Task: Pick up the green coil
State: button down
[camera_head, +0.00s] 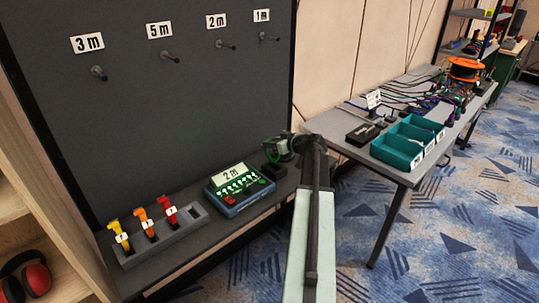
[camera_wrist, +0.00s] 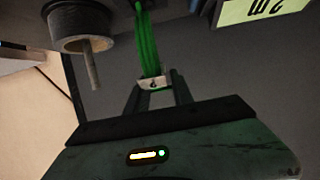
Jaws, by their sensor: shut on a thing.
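The green coil (camera_wrist: 148,45) hangs between the two dark fingers of my gripper (camera_wrist: 156,96) in the wrist view, with a small pale tag on it at the fingertips. The fingers are shut on it. In the head view my gripper (camera_head: 283,147) is above the right end of the dark shelf, with a bit of green at its tip. My arm hides most of the coil there.
A tester box (camera_head: 238,188) with a "2 m" sign stands left of my gripper. A grey rack (camera_head: 163,238) holds yellow, orange and red coils. Labelled pegs (camera_head: 170,57) line the dark panel above. A table with teal bins (camera_head: 398,152) stands right.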

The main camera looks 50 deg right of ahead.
jog(key=shift+r, duration=0.1)
dwell(0.5)
notch_tip(320, 180, up, 4)
jog(key=p, duration=0.4)
jog(key=s+a+p, duration=0.1)
jog(key=s, duration=1.5)
jog(key=shift+r, duration=0.4)
